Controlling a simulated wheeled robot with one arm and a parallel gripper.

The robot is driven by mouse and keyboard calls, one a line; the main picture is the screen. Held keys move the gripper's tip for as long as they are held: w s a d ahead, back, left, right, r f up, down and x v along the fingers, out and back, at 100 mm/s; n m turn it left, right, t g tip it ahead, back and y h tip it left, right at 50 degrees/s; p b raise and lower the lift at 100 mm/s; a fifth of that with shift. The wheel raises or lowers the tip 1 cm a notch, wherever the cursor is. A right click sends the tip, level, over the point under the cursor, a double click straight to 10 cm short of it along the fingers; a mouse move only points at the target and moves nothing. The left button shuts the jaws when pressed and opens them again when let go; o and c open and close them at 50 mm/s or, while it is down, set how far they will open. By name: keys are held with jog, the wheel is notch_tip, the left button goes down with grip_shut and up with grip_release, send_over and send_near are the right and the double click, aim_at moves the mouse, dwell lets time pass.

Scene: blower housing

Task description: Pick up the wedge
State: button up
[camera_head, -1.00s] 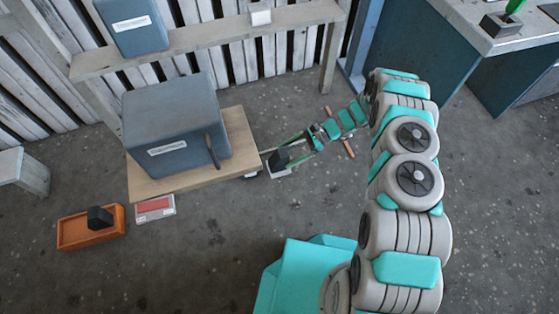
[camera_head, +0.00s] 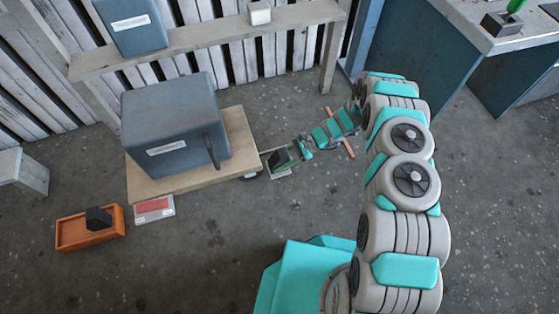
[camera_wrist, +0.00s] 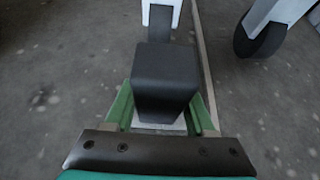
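The wedge, a dark block (camera_head: 282,157), is at the end of my arm, right of the wooden pallet. In the wrist view the dark wedge (camera_wrist: 165,82) lies between the green fingers of my gripper (camera_wrist: 163,108), one along each side. The fingertips are partly hidden by the wedge, so whether they press on it or stand slightly apart cannot be told. A pale plate (camera_wrist: 160,127) shows under the wedge. In the head view my gripper (camera_head: 284,160) is low beside the pallet.
A blue-grey housing (camera_head: 165,115) stands on the pallet (camera_head: 240,140). An orange tray (camera_head: 75,240) holds another dark block (camera_head: 98,218). A red and white box (camera_head: 154,208) lies nearby. A wheel (camera_wrist: 262,40) shows at right in the wrist view. Open floor lies in front.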

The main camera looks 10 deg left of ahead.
grip_shut()
jog(key=shift+r, duration=0.1)
dwell(0.4)
